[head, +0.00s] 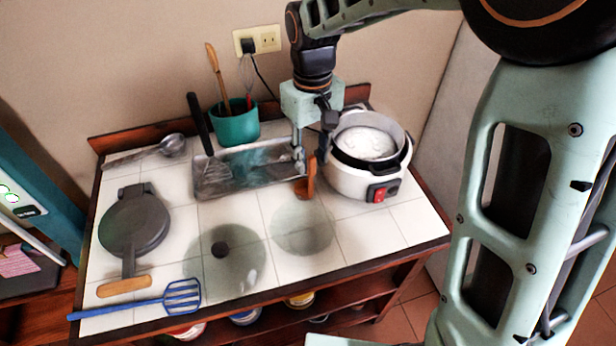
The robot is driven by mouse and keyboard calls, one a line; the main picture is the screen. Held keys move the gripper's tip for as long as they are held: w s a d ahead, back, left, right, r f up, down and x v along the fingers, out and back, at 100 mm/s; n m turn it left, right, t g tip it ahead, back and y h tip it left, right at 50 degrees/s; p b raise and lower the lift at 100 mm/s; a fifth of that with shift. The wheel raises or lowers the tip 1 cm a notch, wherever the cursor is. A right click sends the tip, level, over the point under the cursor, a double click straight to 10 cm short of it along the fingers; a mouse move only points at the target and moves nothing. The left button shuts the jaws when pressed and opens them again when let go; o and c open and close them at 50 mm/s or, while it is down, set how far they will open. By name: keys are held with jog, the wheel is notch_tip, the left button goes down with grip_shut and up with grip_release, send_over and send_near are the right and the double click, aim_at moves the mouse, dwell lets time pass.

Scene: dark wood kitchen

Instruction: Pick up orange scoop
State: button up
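An orange scoop (304,188) stands at the right end of the metal tray, left of the rice cooker, with a narrow upright part reaching up. My gripper (312,154) points down from above, right over the scoop, with its fingertips close to the scoop's upper part. One finger shows on the left and the other on the right, near the cooker, with a gap between them. I cannot tell whether a finger touches the scoop. Nothing is visibly lifted.
The rice cooker (358,183) stands close on the right. The metal tray (240,185) holds a black-handled spatula (213,170). A green utensil pot (236,128) stands behind. A dark round pan (134,222), ladle (172,145) and blue spatula (183,297) lie left. The front-right tiles are clear.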

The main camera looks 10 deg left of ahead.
aim_at(310, 171)
jog(key=shift+w+a+f+p, duration=0.1)
jog(key=shift+w+f+p, duration=0.1)
jog(key=shift+f, duration=1.3)
jog(key=shift+w+a+f+p, duration=0.1)
jog(key=shift+w+f+p, duration=0.1)
jog(key=shift+f, duration=1.25)
jog(key=shift+c, duration=0.6)
grip_shut()
